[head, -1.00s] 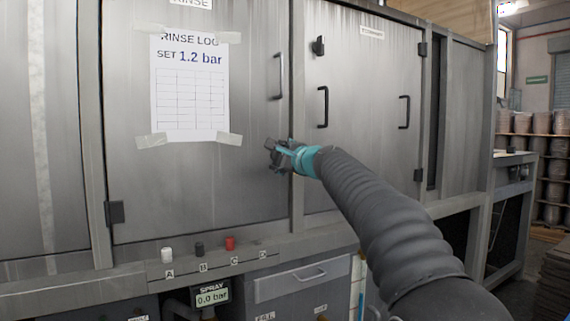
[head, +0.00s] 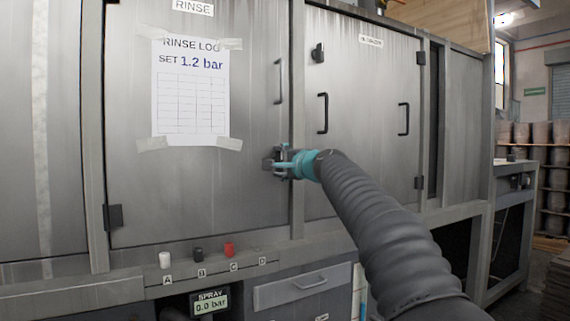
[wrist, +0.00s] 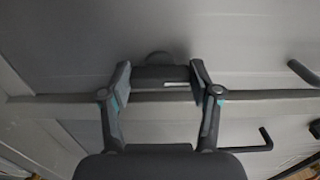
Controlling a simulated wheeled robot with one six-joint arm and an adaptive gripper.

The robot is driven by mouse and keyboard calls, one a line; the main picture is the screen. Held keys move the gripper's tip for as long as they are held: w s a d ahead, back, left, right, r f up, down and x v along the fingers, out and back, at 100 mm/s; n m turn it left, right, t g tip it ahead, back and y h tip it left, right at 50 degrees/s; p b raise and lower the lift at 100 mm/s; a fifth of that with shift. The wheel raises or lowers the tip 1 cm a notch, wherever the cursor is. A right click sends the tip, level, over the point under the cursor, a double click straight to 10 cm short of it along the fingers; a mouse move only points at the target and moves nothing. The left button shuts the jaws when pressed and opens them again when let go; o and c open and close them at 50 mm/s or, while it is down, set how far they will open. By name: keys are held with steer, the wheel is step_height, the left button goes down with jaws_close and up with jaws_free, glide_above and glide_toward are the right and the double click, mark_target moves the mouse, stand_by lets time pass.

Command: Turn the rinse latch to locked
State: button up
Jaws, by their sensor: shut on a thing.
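The rinse door (head: 200,200) is shut, with a "RINSE" label at its top. The rinse latch (wrist: 160,74) is a dark block with a small white mark, and a rounded dark part shows beyond it. In the head view my gripper (head: 280,163) is at the lower right edge of the rinse door and hides most of the latch. In the wrist view my gripper (wrist: 162,80) has one finger on each side of the latch and is shut on it. I cannot read the latch's locked or unlocked position.
A black handle (head: 323,113) and another dark latch (head: 318,53) are on the door to the right. A grey handle (head: 279,81) is above my gripper. A ledge (head: 200,262) with white, black and red knobs runs below, above a spray display (head: 211,301) reading 0.0 bar.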

steer(key=shift+d, duration=0.1)
steer(key=o, duration=1.1)
steer(key=shift+o, duration=0.2)
steer(key=v, duration=1.2)
